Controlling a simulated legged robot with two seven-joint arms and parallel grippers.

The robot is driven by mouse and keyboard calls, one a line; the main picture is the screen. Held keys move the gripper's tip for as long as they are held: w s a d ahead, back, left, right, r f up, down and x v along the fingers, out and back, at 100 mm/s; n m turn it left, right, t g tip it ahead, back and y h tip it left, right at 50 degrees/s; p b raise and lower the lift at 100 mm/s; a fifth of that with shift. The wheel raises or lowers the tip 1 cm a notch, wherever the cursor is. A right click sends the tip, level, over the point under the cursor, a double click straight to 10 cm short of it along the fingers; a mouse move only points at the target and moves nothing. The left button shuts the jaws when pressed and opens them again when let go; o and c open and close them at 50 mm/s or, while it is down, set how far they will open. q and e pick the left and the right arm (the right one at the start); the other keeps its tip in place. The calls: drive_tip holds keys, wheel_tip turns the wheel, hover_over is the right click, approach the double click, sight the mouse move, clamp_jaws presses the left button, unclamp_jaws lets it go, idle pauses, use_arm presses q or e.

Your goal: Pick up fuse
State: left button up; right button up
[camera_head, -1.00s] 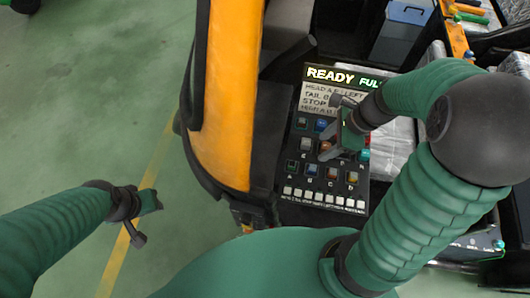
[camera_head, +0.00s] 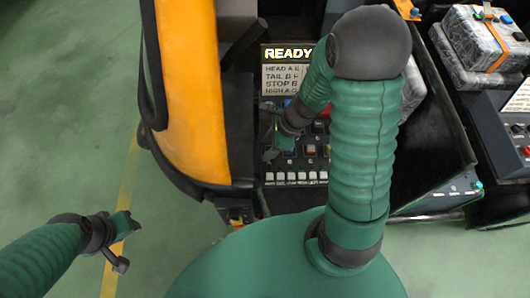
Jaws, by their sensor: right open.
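I cannot pick out a fuse for certain in this view. A dark control panel (camera_head: 294,162) with small coloured square buttons and a row of white keys stands at the centre, partly hidden by my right arm. My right gripper (camera_head: 270,142) is open over the panel's left edge, pointing down, and I see nothing between its fingers. My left gripper (camera_head: 128,238) is at the lower left, over bare floor and away from the panel; its jaws are too small to judge.
A lit READY display (camera_head: 288,53) sits above a white text label (camera_head: 286,78). An orange post (camera_head: 186,95) rises left of the panel. A strapped grey box (camera_head: 482,45) stands at the upper right, above another button panel (camera_head: 515,130). Green floor (camera_head: 65,120) is free at left.

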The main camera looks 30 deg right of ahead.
drive_tip(key=shift+w+f, duration=0.15)
drive_tip(key=shift+f, duration=0.55)
drive_tip(key=shift+w+d+f, duration=0.1)
drive_tip(key=shift+d+f, duration=0.05)
drive_tip(key=shift+d, duration=0.15)
drive_tip(key=shift+d+f, duration=0.1)
drive_tip(key=shift+d, duration=0.55)
drive_tip(key=shift+c, duration=0.3)
drive_tip(key=shift+d, duration=0.1)
drive_tip(key=shift+c, duration=2.5)
drive_tip(key=shift+a+r, duration=0.2)
drive_tip(key=shift+a, duration=0.55)
clamp_jaws()
drive_tip(key=shift+d+f, duration=0.1)
drive_tip(key=shift+d, duration=0.3)
use_arm(q)
drive_tip(key=shift+w+d, duration=0.1)
drive_tip(key=shift+d, duration=0.85)
